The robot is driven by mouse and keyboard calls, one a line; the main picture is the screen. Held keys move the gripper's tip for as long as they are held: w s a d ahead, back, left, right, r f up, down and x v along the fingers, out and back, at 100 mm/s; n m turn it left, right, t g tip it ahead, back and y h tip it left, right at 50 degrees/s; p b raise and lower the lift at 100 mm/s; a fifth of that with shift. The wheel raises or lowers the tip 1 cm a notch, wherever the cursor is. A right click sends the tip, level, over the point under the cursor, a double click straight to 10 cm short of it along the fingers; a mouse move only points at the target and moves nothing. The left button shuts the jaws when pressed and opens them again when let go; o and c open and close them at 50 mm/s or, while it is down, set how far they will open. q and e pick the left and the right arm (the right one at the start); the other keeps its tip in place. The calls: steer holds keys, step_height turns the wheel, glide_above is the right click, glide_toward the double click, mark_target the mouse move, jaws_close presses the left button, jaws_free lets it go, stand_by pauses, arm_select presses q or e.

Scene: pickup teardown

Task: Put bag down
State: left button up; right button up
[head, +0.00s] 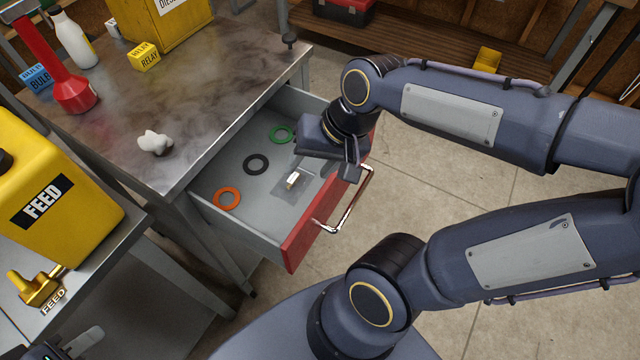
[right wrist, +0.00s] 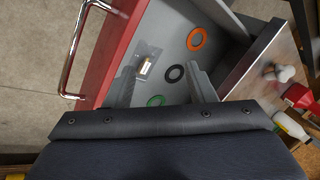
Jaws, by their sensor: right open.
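A small clear bag (head: 292,183) with a pale and brass-coloured part in it lies flat on the floor of the open drawer (head: 228,174). It also shows in the right wrist view (right wrist: 147,66). My right gripper (head: 328,164) is over the drawer near its red front, above and apart from the bag. Its two fingers are spread and empty in the right wrist view (right wrist: 161,72).
An orange ring (head: 227,188), a black ring (head: 257,155) and a green ring (head: 273,135) lie in the drawer. A chrome handle (head: 350,207) sticks out from its front. The workbench top (head: 195,85) holds a red flashlight (head: 72,85), a white lump (head: 154,143) and small boxes.

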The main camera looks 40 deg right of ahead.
steer(key=s+a+n+t, duration=0.2)
steer(key=s+n, duration=0.2)
steer(key=s, duration=0.1)
steer(key=shift+s+r+n, duration=0.15)
steer(key=shift+s+n, duration=0.15)
